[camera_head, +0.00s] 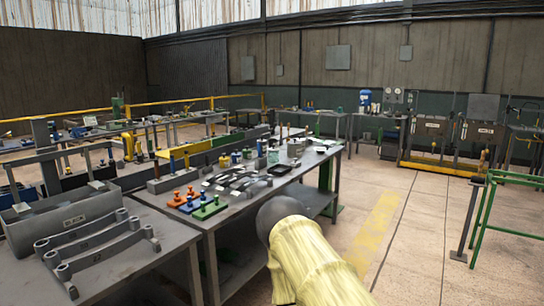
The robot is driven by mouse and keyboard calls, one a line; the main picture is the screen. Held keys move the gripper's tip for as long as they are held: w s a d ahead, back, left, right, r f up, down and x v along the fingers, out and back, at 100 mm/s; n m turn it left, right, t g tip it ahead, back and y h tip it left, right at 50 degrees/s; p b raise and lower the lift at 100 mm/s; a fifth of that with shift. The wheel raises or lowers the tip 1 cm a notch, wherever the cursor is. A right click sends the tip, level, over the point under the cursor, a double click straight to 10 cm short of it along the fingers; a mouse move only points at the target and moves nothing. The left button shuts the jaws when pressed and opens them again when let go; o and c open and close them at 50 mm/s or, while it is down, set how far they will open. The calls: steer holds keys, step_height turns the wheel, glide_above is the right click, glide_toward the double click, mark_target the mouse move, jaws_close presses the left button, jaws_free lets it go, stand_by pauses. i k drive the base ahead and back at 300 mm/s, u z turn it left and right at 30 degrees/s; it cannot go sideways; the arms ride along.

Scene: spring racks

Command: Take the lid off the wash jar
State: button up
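Several small jars and bottles stand along the back of the near workbench (228,222). Among them are a pale greenish jar (272,156) and a grey round vessel (295,148) at the bench's far end. They are too small here to tell which is the wash jar or whether a lid is on it. My arm, in a yellow sleeve with a dark rounded part, rises from the bottom edge, right of the bench. My gripper cannot be made out in this view.
Orange, blue and green pegged blocks (190,199) and curved metal parts (245,183) lie on the bench. Grey brackets (98,250) lie at the near left. Open floor (405,215) extends right of the bench, with a green rail (484,212) at the far right.

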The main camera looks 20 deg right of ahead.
mark_target(273, 155)
steer(key=z, duration=1.65)
steer(key=i, duration=6.3)
steer(key=u, duration=2)
